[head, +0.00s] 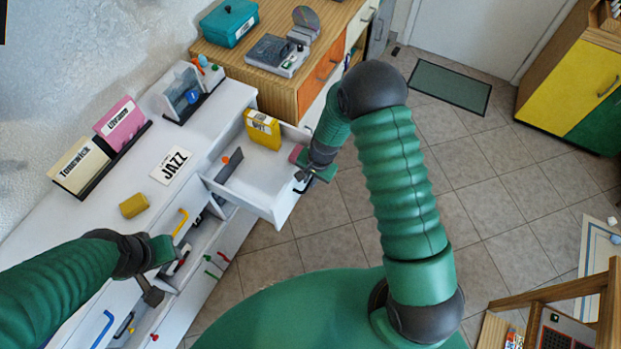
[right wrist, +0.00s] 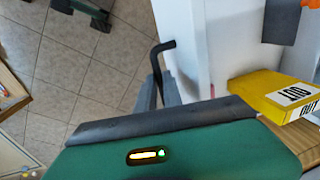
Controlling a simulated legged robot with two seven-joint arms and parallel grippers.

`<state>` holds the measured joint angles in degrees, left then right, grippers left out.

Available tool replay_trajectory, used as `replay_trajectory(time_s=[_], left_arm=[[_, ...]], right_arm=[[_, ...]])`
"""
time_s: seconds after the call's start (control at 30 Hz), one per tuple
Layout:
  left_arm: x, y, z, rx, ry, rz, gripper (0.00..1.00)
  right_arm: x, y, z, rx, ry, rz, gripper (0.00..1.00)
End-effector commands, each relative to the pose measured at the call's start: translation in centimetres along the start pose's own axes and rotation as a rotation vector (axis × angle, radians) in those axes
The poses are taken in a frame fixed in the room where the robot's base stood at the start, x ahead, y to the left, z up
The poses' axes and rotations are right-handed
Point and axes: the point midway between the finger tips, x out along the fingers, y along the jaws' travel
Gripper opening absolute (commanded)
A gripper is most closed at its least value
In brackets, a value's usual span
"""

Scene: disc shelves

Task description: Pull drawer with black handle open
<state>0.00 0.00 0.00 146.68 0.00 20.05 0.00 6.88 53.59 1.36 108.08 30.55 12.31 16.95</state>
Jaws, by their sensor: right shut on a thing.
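The white drawer (head: 258,188) with the black handle (head: 301,184) stands pulled out from the white cabinet in the head view. My right gripper (head: 307,176) is at the drawer's front and shut on the black handle. In the right wrist view, the bent black handle (right wrist: 160,52) rises from between the fingers (right wrist: 160,92), beside the white drawer front (right wrist: 182,45). My left gripper (head: 153,294) hangs over the cabinet's front at lower left, away from this drawer. Its jaw opening cannot be made out.
The drawer holds a yellow box (head: 263,130) and a dark divider (head: 229,165). A wooden cabinet (head: 238,62) stands behind.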

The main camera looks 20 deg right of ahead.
Motion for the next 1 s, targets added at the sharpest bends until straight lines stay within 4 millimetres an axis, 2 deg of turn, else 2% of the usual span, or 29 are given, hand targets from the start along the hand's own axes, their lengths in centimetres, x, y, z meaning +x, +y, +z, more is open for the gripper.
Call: replay_trajectory(time_s=[0.2,0.23,0.37,0.7,0.77,0.87,1.0], left_arm=[[0.0,0.0,0.0,0.0,0.0,0.0,0.36],[0.0,0.0,0.0,0.0,0.0,0.0,0.36],[0.0,0.0,0.0,0.0,0.0,0.0,0.36],[0.0,0.0,0.0,0.0,0.0,0.0,0.36],[-0.1,0.0,0.0,0.0,0.0,0.0,0.36],[-0.2,0.0,0.0,0.0,0.0,0.0,0.36],[-0.4,0.0,-0.1,0.0,0.0,0.0,0.36]], right_arm=[[-0.1,-0.1,-0.3,0.001,0.008,-0.003,0.0],[-0.1,-0.1,-0.3,0.001,0.008,-0.003,0.15],[-0.1,-0.1,-0.2,0.001,0.006,-0.002,0.32],[-0.3,-0.1,-0.1,0.0,0.004,-0.002,0.33],[-0.9,-0.1,-0.1,0.0,0.004,-0.002,0.33],[-2.9,-0.1,-0.2,0.0,0.006,-0.004,0.33],[-7.0,-0.2,-0.2,-0.001,0.008,-0.005,0.33]])
